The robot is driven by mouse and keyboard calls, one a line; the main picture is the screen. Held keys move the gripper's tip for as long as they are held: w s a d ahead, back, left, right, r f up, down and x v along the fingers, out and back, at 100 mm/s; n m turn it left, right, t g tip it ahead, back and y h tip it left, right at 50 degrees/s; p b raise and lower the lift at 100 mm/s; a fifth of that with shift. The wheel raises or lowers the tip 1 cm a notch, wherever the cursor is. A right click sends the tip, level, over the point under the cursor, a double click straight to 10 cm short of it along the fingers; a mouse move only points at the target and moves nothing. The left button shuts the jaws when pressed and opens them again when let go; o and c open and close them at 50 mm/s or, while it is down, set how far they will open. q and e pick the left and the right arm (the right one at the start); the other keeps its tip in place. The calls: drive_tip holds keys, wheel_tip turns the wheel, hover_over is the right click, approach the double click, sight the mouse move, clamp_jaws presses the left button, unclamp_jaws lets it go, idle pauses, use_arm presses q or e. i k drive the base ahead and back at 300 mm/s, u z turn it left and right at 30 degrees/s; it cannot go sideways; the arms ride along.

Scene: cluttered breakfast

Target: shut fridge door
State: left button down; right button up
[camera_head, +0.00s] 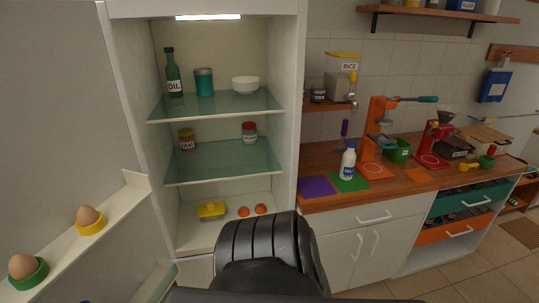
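The white fridge (300,130) stands open in the left half of the head view. Its lit inside and glass shelves show. The fridge door (65,120) is swung open and fills the left edge, its inner side facing me. A door shelf (124,203) holds two brown eggs, one in a yellow cup (91,227) and one in a green cup (28,276). The door's outer edge and handle are not visible. Neither of my grippers is in view. A black ribbed part of my own body covers the bottom middle and hides the fridge's lower front.
To the right is a cluttered wooden counter (440,184) over white cabinets. Tiled floor (470,282) shows at bottom right.

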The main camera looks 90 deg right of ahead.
sight(66, 144)
drive_tip(key=u, duration=0.2)
drive_tip(key=i, duration=0.6)
drive_tip(key=z, duration=1.3)
